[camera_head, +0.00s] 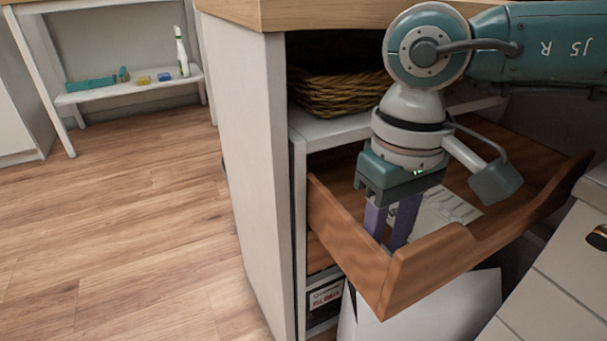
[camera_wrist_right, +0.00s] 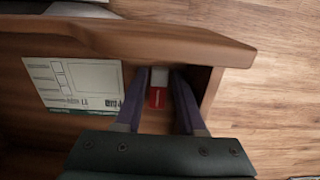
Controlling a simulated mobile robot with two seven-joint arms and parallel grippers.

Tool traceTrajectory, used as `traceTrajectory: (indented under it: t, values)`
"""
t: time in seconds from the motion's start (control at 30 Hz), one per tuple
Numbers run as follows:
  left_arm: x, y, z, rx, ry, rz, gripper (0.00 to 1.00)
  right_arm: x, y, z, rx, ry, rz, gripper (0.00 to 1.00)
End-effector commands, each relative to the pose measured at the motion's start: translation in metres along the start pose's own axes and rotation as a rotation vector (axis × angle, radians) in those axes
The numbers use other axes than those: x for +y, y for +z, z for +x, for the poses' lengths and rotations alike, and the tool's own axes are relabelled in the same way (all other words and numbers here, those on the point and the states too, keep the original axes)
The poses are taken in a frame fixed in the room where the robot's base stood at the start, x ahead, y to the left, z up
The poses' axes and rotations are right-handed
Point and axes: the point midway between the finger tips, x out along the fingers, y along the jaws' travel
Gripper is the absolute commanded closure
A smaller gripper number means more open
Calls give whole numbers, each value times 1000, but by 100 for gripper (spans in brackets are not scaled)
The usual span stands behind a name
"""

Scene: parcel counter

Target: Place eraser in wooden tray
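A small red and white eraser (camera_wrist_right: 158,95) lies in the front corner of an open wooden drawer (camera_head: 438,262), as the right wrist view shows. The head view hides it. My right gripper (camera_head: 390,232) reaches down into the drawer with two purple fingers set apart. In the right wrist view, the gripper's fingertips (camera_wrist_right: 162,72) stand on either side of the eraser, with no clear grip on it. My left gripper is not in view. I see no wooden tray separate from the drawer.
A white printed sheet (camera_head: 438,212) lies in the drawer beside the gripper. A wicker basket (camera_head: 335,92) sits on the shelf above. A white box (camera_head: 455,310) stands below. A far shelf (camera_head: 130,90) holds a spray bottle (camera_head: 181,52) and small items. Floor at left is clear.

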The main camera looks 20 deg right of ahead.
Motion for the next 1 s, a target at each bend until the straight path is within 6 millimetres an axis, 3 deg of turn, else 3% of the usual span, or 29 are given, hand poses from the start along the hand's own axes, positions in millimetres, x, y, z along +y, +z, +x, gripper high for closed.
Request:
traceTrajectory:
  t: [0.17,0.6,0.8,1.0]
  values:
    - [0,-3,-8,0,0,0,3,0,0,-15,2,0,-1,61]
    - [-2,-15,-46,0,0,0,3,0,-1,-106,3,0,0,61]
    - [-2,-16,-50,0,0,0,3,0,0,-121,1,0,0,61]
    - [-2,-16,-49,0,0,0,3,0,0,-121,0,0,0,61]
